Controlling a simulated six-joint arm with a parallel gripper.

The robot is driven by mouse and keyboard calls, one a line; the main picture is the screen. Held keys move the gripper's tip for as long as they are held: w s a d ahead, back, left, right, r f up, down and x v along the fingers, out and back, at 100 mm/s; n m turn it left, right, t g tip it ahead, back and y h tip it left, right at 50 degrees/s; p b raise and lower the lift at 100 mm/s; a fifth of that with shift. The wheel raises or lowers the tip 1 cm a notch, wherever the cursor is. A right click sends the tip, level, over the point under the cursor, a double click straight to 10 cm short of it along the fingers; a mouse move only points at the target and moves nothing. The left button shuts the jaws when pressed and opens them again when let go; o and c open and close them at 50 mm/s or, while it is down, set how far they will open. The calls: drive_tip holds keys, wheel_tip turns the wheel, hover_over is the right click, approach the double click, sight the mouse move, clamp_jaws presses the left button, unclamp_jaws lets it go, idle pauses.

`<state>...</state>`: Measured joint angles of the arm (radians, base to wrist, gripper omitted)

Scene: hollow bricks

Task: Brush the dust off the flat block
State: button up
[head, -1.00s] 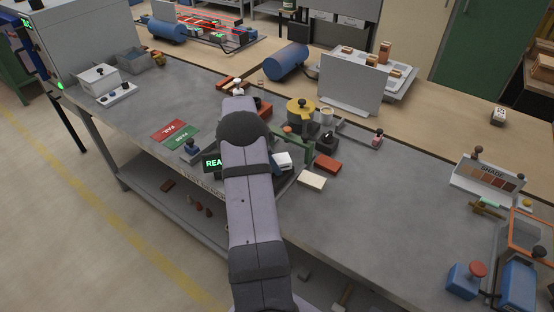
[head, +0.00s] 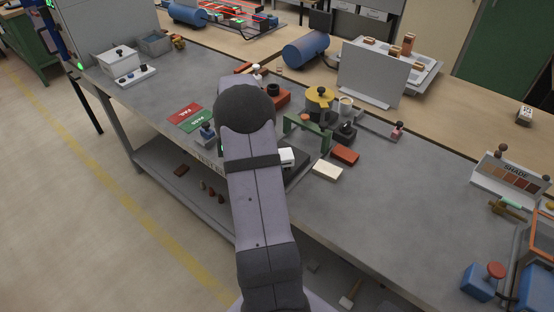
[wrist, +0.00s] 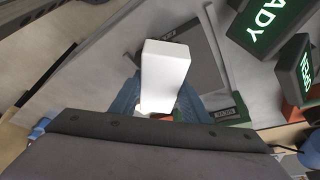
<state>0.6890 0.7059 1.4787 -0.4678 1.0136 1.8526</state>
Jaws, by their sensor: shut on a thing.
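My gripper (wrist: 160,104) is shut on a white, box-shaped thing (wrist: 166,70), with blue fingers on both sides of it. In the head view the white thing (head: 287,157) shows just right of my arm, which hides most of the gripper. It appears to be over a dark square plate with a pale border (wrist: 208,58); I cannot tell whether it touches. A cream flat block (head: 327,171) and a red-brown flat block (head: 345,155) lie on the bench to the right. I cannot tell which block is the dusty one; no dust is visible.
A green frame (head: 308,127), a yellow-topped pot (head: 319,100) and a dark knobbed item (head: 346,131) stand behind the blocks. Red and green cards (head: 186,114) lie left of my arm. A lit sign (wrist: 270,20) is close in the wrist view. The bench's right middle is clear.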

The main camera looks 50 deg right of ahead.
drive_tip(key=shift+r+p, duration=1.45)
drive_tip(key=shift+r, duration=1.5)
